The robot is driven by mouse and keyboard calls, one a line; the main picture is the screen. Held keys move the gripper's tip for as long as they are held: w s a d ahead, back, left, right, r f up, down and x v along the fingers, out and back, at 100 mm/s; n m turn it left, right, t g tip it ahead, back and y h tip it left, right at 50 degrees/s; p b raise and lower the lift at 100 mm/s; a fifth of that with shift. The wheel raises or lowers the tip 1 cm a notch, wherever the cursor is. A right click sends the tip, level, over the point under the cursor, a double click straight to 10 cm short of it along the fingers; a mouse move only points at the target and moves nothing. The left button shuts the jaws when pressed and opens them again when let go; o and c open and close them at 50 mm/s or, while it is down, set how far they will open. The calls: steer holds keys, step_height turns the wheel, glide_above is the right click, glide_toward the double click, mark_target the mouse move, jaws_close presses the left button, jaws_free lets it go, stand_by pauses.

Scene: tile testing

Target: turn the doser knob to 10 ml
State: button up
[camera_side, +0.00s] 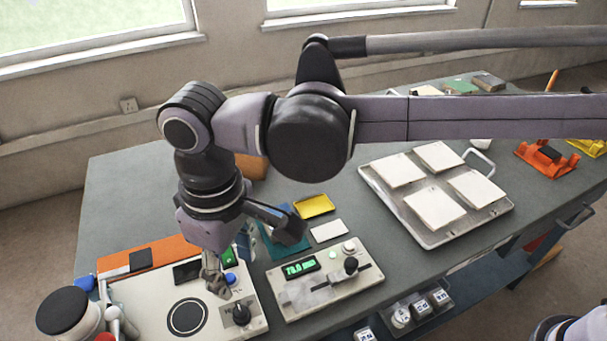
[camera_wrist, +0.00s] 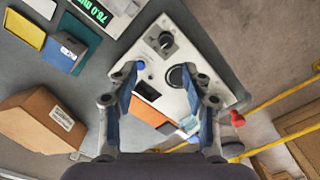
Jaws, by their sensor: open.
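The doser knob, which I take to be the black knob (camera_side: 241,314), stands at the front right corner of a white panel (camera_side: 150,312). In the wrist view the knob (camera_wrist: 166,42) shows above the gap between the fingers, with a pale slot across it. My gripper (camera_side: 216,286) is low over this panel, behind the knob and beside a blue button (camera_side: 231,278). In the wrist view my gripper (camera_wrist: 166,78) is open and empty, with one finger at each side of the panel. The fingers appear apart from the knob. I cannot read the knob's scale.
A second white panel (camera_side: 340,301) to the right has a green-lit display (camera_side: 301,267) and a black-knobbed slider (camera_side: 350,267). A black ring (camera_side: 187,316) marks the first panel. An orange-brown box (camera_wrist: 40,122) stands nearby. A tray (camera_side: 399,222) with white tiles lies at right.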

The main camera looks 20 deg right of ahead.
mark_target(240, 312)
steer(key=f, duration=0.7)
steer(key=a+f, duration=0.1)
steer(key=f, duration=0.3)
steer(key=shift+s+f, duration=0.1)
steer(key=shift+s, duration=0.2)
jaws_close()
